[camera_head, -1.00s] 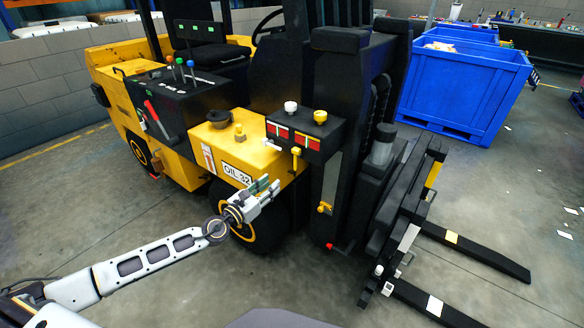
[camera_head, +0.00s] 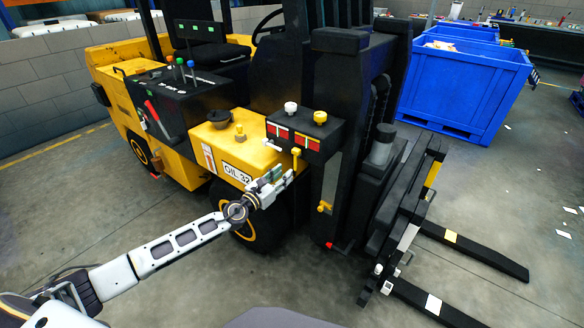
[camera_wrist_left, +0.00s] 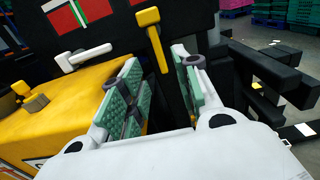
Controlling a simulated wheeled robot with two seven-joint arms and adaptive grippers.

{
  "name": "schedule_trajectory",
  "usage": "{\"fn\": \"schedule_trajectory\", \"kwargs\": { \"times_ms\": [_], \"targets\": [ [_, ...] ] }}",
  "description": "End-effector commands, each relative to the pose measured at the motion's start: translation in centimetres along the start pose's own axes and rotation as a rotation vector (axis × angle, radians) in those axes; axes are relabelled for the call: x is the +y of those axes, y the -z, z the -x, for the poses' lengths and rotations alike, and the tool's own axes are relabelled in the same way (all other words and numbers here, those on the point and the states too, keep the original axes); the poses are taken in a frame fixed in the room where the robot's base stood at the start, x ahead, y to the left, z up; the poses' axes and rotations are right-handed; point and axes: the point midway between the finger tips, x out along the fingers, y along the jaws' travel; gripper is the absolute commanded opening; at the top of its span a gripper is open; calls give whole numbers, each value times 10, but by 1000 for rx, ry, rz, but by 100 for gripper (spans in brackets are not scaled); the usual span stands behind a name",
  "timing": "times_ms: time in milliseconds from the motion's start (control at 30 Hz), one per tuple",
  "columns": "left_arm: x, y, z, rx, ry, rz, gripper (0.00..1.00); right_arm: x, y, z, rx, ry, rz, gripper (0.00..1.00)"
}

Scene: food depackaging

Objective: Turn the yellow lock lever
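The yellow lock lever (camera_head: 296,156) hangs below the black control box on the front of the yellow forklift. In the left wrist view the yellow lock lever (camera_wrist_left: 152,35) has a block-shaped top and a thin shaft pointing down. My left gripper (camera_head: 281,177) is just below and left of it. In the wrist view my left gripper (camera_wrist_left: 160,74) is open, with green pads on both fingers. The lever's lower end appears in line with the gap between them; I cannot tell whether it touches a pad. My right gripper is out of view.
A white lever (camera_wrist_left: 80,56) sits left of the yellow one. The black box (camera_head: 305,133) carries a white and a yellow knob on top and red and white panels. The black mast and forks (camera_head: 470,255) stand to the right. A blue bin (camera_head: 462,92) stands behind.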

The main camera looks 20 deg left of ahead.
Motion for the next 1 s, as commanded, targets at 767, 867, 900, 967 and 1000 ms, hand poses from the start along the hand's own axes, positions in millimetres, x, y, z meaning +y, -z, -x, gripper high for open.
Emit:
{"fn": "schedule_trajectory", "kwargs": {
  "times_ms": [767,867,900,967,1000],
  "targets": [
    [0,0,-58,0,1,0,32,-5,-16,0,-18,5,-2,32],
    [-1,0,-60,1,1,0,32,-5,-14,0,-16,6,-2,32],
    [-1,0,-61,1,1,0,32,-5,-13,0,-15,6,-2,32],
    [-1,0,-61,1,2,0,32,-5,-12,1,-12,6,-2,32],
    [-1,0,-61,1,1,0,32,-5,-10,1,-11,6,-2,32]
  ]
}}
